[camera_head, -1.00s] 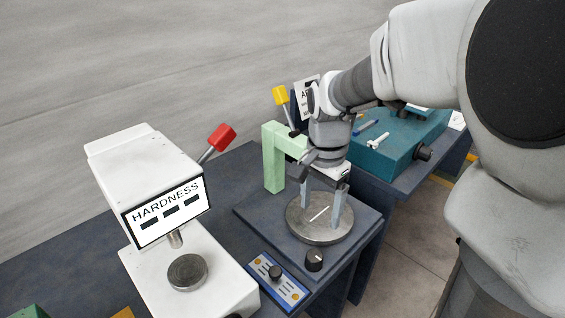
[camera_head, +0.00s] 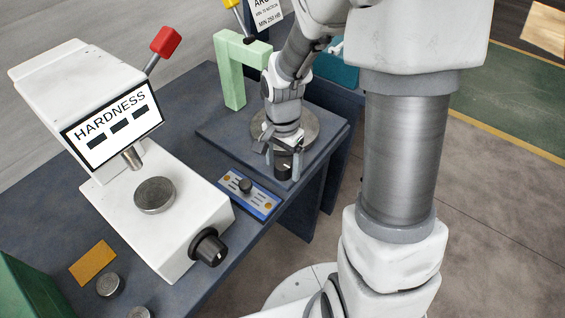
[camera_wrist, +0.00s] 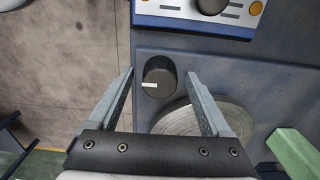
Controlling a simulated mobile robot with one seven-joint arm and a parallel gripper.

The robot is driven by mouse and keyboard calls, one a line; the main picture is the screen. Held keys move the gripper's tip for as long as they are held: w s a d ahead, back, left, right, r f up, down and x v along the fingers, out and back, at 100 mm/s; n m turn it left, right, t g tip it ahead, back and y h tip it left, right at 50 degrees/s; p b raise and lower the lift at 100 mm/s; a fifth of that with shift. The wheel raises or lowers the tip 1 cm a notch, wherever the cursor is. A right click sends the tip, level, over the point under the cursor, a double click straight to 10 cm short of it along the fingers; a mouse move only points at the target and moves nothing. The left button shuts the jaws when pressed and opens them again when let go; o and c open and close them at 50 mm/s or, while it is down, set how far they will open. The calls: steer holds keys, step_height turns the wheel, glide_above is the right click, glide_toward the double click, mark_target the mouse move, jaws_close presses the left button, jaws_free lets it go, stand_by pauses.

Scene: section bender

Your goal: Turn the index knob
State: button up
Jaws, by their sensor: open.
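The index knob (camera_head: 283,166) is a small black knob with a white mark, at the front corner of the dark base that bears the round metal disc (camera_head: 312,127). In the wrist view the knob (camera_wrist: 158,80) stands between my two fingertips, its white mark pointing left. My gripper (camera_head: 282,172) points down over it, open, one finger on each side. In the wrist view my gripper (camera_wrist: 160,75) shows gaps beside the knob; I cannot tell whether the tips reach fully down around it. My fingers partly hide the knob in the head view.
A blue panel (camera_head: 262,200) with another black knob lies just left of the base. The white hardness tester (camera_head: 190,235) stands further left. A pale green bracket (camera_head: 232,80) rises behind my gripper. The bench's front edge is close to the index knob.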

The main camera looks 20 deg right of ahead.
jaws_close()
stand_by(0.4)
steer(key=n+p, duration=0.1)
steer(key=n, duration=0.4)
steer(key=shift+n, duration=0.4)
steer(key=n+p, duration=0.1)
steer(key=n, duration=0.4)
steer(key=shift+r, duration=0.1)
steer(key=n+p, duration=0.2)
steer(key=n, duration=0.3)
steer(key=shift+n, duration=0.4)
steer(key=n+p, duration=0.2)
steer(key=n, duration=0.3)
